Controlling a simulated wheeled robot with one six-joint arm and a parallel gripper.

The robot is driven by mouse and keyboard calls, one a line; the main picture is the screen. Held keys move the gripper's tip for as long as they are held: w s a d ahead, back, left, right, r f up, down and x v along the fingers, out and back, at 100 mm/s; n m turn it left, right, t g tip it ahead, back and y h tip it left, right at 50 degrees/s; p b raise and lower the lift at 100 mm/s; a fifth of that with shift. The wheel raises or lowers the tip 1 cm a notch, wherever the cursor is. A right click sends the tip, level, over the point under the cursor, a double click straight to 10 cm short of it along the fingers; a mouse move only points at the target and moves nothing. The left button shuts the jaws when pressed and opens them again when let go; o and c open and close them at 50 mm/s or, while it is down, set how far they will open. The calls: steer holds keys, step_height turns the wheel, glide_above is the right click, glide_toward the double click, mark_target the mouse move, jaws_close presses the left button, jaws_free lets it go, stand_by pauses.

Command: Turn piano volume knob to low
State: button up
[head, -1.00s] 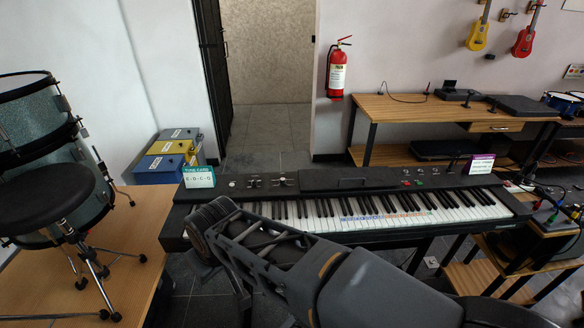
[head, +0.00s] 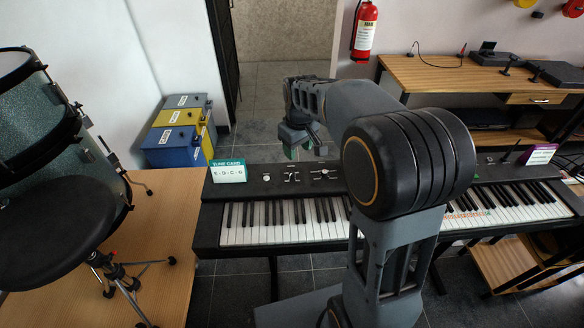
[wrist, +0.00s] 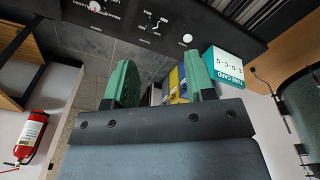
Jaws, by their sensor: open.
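The black piano (head: 300,236) stands across the middle of the head view, with a control panel along its back edge. A round white knob (head: 266,178) is near the panel's left end, and it also shows in the wrist view (wrist: 187,38). A slider group (wrist: 155,22) lies beside it, then another knob with a red mark (wrist: 95,6). Their lettering is too small to read surely. My gripper (head: 305,147) is open and empty above and behind the panel. Its two green fingertips (wrist: 160,85) are apart from the knobs.
A green-and-white tune card (head: 229,171) stands at the panel's left end. Blue and yellow boxes (head: 178,140) sit behind left. A drum and black stool (head: 60,225) are at left. A wooden desk (head: 455,75) and fire extinguisher (head: 365,30) are behind right.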

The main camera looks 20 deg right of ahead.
steer(key=n+g+p, duration=0.1)
steer(key=n, duration=0.1)
glide_toward(292, 173)
step_height(292, 173, down, 9)
steer(key=shift+f+p, duration=0.1)
steer(key=shift+p, duration=0.6)
steer(key=c, duration=0.9)
steer(key=shift+m, duration=0.3)
